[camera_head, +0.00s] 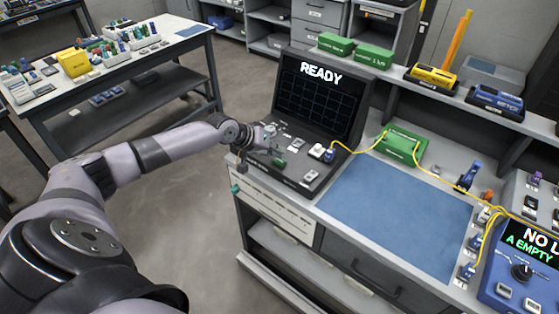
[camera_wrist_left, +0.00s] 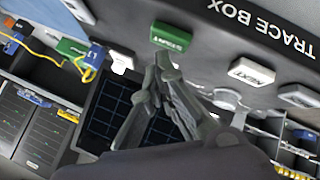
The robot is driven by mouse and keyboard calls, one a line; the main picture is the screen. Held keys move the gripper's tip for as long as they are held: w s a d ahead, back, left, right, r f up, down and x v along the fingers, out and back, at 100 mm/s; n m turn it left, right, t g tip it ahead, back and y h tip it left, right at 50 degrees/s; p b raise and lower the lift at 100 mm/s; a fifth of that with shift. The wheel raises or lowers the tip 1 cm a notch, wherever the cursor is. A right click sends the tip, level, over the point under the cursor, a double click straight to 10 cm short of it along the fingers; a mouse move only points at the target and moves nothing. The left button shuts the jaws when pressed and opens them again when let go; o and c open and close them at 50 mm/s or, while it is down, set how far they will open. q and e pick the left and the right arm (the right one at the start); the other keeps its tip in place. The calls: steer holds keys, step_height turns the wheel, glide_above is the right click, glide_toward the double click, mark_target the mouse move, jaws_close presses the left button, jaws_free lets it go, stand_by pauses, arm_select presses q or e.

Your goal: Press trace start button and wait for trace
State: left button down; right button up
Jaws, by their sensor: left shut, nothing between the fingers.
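The trace box (camera_head: 318,165) stands on the bench, and its screen (camera_head: 318,95) reads READY above an empty grid. A green start button (camera_head: 279,162) is on its panel. In the left wrist view the green button (camera_wrist_left: 170,37) lies just beyond the fingertips. My left gripper (camera_head: 273,147) is over the left part of the panel; in the left wrist view the gripper (camera_wrist_left: 164,62) is shut and empty. I cannot tell whether its tips touch the button. White buttons (camera_wrist_left: 252,72) sit beside it. My right gripper is not in view.
A blue mat (camera_head: 395,215) lies right of the trace box. A yellow fiber runs from the box past a green case (camera_head: 402,147) to a blue splicer (camera_head: 520,265) at the right. A side table (camera_head: 110,65) with small parts stands at the left, across open floor.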

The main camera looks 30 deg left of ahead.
arm_select(q)
steer(key=shift+f, duration=0.75)
stand_by(0.8)
steer(key=shift+r, duration=0.1)
steer(key=shift+r+p, duration=0.75)
steer(key=shift+r, duration=0.05)
step_height(320, 180, up, 5)
steer(key=p, duration=0.5)
steer(key=shift+r, duration=0.1)
stand_by(0.4)
